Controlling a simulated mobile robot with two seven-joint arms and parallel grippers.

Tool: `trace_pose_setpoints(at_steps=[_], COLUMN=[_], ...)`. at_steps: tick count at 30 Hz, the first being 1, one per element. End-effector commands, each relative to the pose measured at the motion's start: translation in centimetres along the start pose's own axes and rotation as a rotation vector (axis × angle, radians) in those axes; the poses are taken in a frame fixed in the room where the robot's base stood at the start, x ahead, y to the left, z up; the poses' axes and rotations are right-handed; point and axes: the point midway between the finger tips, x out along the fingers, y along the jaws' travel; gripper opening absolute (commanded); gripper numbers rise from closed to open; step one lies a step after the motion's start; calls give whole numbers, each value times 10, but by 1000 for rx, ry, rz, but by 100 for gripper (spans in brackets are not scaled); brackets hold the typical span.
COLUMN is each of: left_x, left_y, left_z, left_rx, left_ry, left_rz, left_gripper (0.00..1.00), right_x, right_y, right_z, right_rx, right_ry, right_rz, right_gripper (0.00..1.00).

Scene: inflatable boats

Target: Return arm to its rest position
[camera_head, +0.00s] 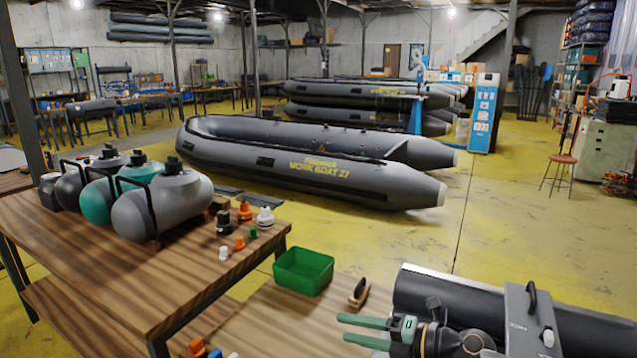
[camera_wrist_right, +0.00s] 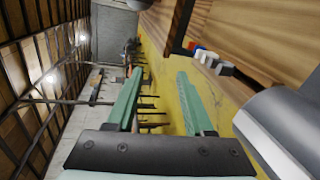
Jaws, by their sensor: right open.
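My right gripper (camera_head: 343,328) is at the bottom of the head view, right of centre. Its two green fingers point left and stand apart, with nothing between them. In the right wrist view the same gripper (camera_wrist_right: 158,74) shows both green fingers spread, with yellow floor and far furniture behind the gap. The gripper is in front of a dark roll (camera_head: 450,290). My left arm and gripper do not show.
A green bin (camera_head: 303,270) and a wooden-handled tool (camera_head: 359,292) lie on the lower wooden table near the gripper. Grey and teal tanks (camera_head: 165,203) and several small valves stand on the left table (camera_head: 100,260). A grey inflatable boat (camera_head: 290,170) rests on the open yellow floor.

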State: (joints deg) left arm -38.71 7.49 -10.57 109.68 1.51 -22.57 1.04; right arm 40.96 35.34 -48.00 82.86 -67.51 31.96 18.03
Motion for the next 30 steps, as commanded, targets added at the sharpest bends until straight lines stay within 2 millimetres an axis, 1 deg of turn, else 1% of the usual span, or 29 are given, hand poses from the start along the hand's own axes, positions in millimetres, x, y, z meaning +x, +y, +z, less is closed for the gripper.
trace_pose_setpoints(at_steps=[1,3,4,6,7,9,11,14,15,17,18,20,21,22,25,27,30], left_x=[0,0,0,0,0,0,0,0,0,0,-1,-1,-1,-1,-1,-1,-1], left_y=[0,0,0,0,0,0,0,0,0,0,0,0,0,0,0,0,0], left_z=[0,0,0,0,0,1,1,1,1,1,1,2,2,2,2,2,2], left_rx=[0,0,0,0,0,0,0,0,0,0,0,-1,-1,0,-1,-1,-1], left_ry=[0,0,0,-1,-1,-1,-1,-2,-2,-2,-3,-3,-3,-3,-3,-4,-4], left_rz=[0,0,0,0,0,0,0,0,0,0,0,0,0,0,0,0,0], left_gripper=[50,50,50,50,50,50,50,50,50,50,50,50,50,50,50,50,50], right_x=[7,7,5,-5,-11,-27,-44,-75,-88,-108,-121,-140,-151,-159,-180,-192,-208], right_y=[13,31,36,43,43,35,21,-14,-31,-59,-78,-104,-119,-128,-152,-163,-174], right_z=[-12,-16,-16,-13,-11,-7,-4,-8,-13,-26,-38,-59,-75,-86,-122,-145,-176], right_rx=[77,194,249,387,449,604,741,977,1073,1215,1307,1439,1516,1566,1705,1782,1874], right_ry=[-50,-146,-191,-304,-355,-479,-589,-773,-845,-950,-1019,-1110,-1161,-1194,-1279,-1322,-1369], right_rz=[102,229,277,369,401,455,480,476,460,417,377,308,257,220,102,24,-80], right_gripper=[52,52,52,52,52,52,52,52,52,52,52,52,52,52,52,52,52])
